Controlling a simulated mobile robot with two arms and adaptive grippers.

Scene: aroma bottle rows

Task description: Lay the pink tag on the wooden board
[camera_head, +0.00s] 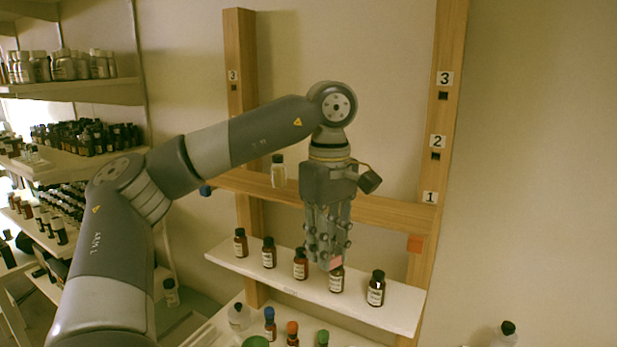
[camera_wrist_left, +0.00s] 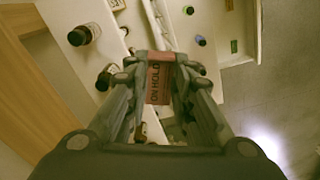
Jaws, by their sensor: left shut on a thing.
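My left gripper (camera_head: 328,262) points down in front of the wooden frame, above the white shelf with the bottle row. It is shut on the pink tag (camera_head: 336,262), whose end shows at the fingertips. In the left wrist view the fingertips (camera_wrist_left: 155,70) hold the tag (camera_wrist_left: 158,84), which carries dark lettering reading ON HOLD. A horizontal wooden board (camera_head: 390,212) runs between two upright posts, behind and above the fingertips. Wood also shows at the left of the left wrist view (camera_wrist_left: 40,110). My right gripper is not in view.
Several brown bottles (camera_head: 375,288) stand in a row on the white shelf (camera_head: 230,258), close around the fingertips. A clear bottle (camera_head: 278,172) stands on the wooden board. Colored-cap bottles (camera_head: 292,333) stand lower down. Shelves of bottles (camera_head: 80,90) fill the left side.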

